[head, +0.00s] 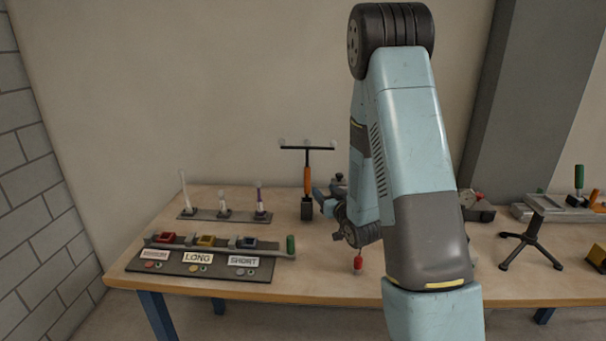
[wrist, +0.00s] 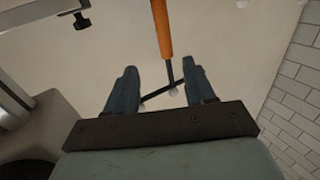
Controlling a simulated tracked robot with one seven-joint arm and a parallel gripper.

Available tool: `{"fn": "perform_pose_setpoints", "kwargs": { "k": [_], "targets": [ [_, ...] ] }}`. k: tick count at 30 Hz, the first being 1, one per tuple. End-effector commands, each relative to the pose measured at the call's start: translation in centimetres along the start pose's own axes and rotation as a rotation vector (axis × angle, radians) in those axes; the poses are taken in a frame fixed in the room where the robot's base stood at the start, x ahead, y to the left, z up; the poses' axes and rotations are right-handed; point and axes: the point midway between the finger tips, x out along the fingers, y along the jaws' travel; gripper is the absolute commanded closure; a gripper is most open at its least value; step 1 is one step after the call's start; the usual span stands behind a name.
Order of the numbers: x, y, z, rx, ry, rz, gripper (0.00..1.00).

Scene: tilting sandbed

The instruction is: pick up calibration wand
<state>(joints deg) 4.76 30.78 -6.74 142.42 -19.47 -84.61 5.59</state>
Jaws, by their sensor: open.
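The calibration wand (head: 307,178) is T-shaped, with an orange handle, a black shaft and crossbar, and pale balls on the bar. It stands upright in a dark block holder (head: 307,210) at the back of the bench. My gripper (head: 319,200) is open and empty, just right of the handle's lower part. In the wrist view, the orange handle (wrist: 162,28) and the dark shaft lie between the directions of my two fingertips (wrist: 163,74). The crossbar shows behind the fingers. I cannot tell whether a finger touches the wand.
Left of the wand is a rack (head: 224,215) with several slim upright rods. In front of it is a labelled sorting board (head: 205,262) with coloured trays. A red-handled tool (head: 358,263) is near the front edge. A small black tripod (head: 532,240) stands to the right.

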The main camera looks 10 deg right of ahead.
Motion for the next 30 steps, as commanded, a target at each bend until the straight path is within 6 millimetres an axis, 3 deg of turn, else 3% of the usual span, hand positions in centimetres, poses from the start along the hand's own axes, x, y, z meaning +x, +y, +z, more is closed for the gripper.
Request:
{"fn": "perform_pose_setpoints", "kwargs": {
  "k": [12,22,30],
  "targets": [
    [6.7,-0.2,-0.1,-0.001,0.0,-0.002,0.46],
    [8.9,-0.5,-0.2,0.0,0.0,-0.003,0.46],
    [12.4,-0.9,-0.6,-0.002,0.0,-0.003,0.46]
  ]
}}
